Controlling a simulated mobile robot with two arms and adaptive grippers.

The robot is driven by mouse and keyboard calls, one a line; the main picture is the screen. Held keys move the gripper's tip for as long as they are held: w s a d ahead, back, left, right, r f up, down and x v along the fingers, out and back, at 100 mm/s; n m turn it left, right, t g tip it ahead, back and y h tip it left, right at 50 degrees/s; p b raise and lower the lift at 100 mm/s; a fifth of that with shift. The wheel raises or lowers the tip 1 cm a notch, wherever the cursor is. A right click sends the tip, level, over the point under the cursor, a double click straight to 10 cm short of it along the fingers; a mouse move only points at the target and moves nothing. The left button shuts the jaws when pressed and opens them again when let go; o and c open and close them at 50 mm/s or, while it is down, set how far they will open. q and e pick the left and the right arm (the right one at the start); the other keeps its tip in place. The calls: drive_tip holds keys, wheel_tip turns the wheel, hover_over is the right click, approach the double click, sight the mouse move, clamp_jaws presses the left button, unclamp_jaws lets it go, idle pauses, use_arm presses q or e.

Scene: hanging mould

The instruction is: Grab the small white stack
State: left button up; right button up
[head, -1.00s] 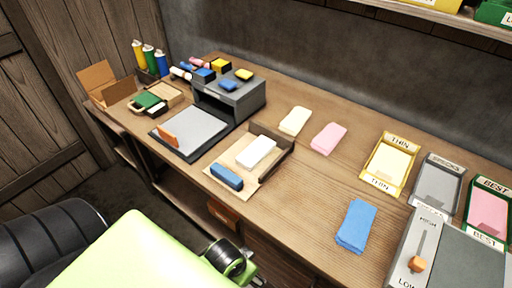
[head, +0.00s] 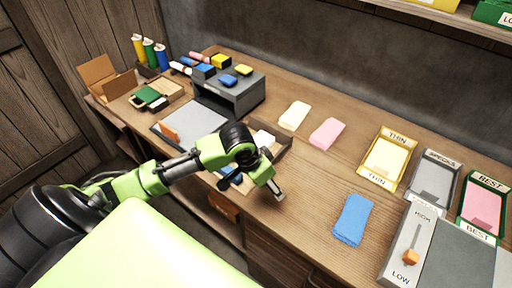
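The small white stack (head: 264,139) lies in the open wooden tray (head: 284,148) in the middle of the table. It is partly hidden behind my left arm. My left gripper (head: 279,196) hangs near the tray's front right side, pointing down toward the table's front edge. It looks narrow and small, and I cannot tell whether its fingers are apart. My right gripper is not in view.
A blue block (head: 230,175) lies at the tray's front, partly covered by my arm. A cream stack (head: 294,115) and a pink stack (head: 327,133) lie behind and to the right. A blue stack (head: 352,220) lies front right. The table between is clear.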

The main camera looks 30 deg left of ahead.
use_arm(q)
drive_tip(key=w+a+r+n+y, duration=0.1)
drive_tip(key=w+a+r+n, duration=0.1)
drive_tip(key=w+a+r, duration=0.4)
drive_tip(key=w+a+r+n, duration=0.15)
drive_tip(key=a+r, duration=0.25)
drive_tip(key=a, duration=0.4)
drive_tip(key=x, duration=0.4)
drive_tip(key=p+x, duration=0.1)
drive_tip(key=x, duration=0.3)
drive_tip(key=shift+w+d+f, duration=0.1)
drive_tip(key=shift+w+f, duration=0.05)
drive_tip(key=shift+w, duration=0.2)
drive_tip(key=shift+t, duration=0.3)
drive_tip(key=shift+p+x, duration=0.7)
drive_tip(key=shift+x, duration=2.05)
drive_tip(key=shift+s+d, duration=0.1)
drive_tip(key=shift+c, duration=0.4)
drive_tip(key=c, duration=1.1)
